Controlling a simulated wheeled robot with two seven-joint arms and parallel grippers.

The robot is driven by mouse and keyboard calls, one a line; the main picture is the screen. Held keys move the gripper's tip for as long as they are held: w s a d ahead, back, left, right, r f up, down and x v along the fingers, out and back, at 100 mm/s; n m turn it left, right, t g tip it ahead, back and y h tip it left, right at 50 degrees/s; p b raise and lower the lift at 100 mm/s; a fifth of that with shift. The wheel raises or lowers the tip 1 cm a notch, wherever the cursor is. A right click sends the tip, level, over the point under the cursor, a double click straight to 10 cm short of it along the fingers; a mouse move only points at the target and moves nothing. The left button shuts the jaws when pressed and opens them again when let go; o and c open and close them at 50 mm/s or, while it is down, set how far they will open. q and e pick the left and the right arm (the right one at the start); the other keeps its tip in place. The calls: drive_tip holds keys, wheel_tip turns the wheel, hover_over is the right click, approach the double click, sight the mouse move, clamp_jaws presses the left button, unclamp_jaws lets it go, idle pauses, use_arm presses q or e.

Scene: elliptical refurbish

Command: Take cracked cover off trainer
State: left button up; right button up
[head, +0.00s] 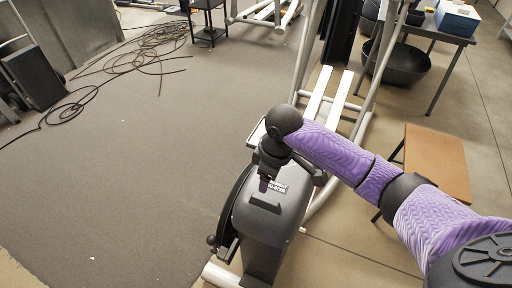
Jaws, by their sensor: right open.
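The elliptical trainer stands in the centre, with a black housing (262,222) at its near end and two pale rails (338,98) running away behind it. A small white label with dark text shows on top of the housing. I cannot make out a crack, or which part of the housing is the cover. My right arm comes in from the right, and my right gripper (267,182) points down over the top of the housing, just left of the label. It is open with nothing seen in it; I cannot tell whether it touches the housing. My left gripper is not in view.
A small wooden-topped stool (437,160) stands right of the trainer, under my right arm. A black tub (396,63) and a table (440,30) with a blue box (457,18) are behind it. Loose black cable (150,42) lies at the back left. The carpet left of the trainer is clear.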

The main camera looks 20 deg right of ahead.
sight(266, 199)
drive_tip(key=f+b, duration=0.1)
drive_tip(key=f, duration=0.1)
drive_tip(key=s+f+b, duration=0.1)
drive_tip(key=f, duration=0.2)
drive_tip(key=shift+s+a+f+b, duration=0.1)
drive_tip(key=shift+a+f+b, duration=0.05)
drive_tip(key=shift+b, duration=0.2)
drive_tip(key=f, duration=0.1)
drive_tip(key=f+b, duration=0.1)
drive_tip(key=f, duration=0.2)
drive_tip(key=shift+w+a+b, duration=0.15)
drive_tip(key=shift+w+b, duration=0.1)
drive_tip(key=shift+b, duration=0.1)
drive_tip(key=shift+f, duration=0.1)
drive_tip(key=shift+w, duration=0.1)
drive_tip(key=shift+c, duration=0.3)
drive_tip(key=c, duration=0.7)
clamp_jaws()
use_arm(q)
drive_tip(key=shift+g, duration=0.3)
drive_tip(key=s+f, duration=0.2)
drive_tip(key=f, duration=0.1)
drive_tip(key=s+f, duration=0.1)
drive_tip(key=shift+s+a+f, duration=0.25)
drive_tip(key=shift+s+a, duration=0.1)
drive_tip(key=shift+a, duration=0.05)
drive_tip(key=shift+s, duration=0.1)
use_arm(e)
drive_tip(key=shift+c, duration=0.3)
unclamp_jaws()
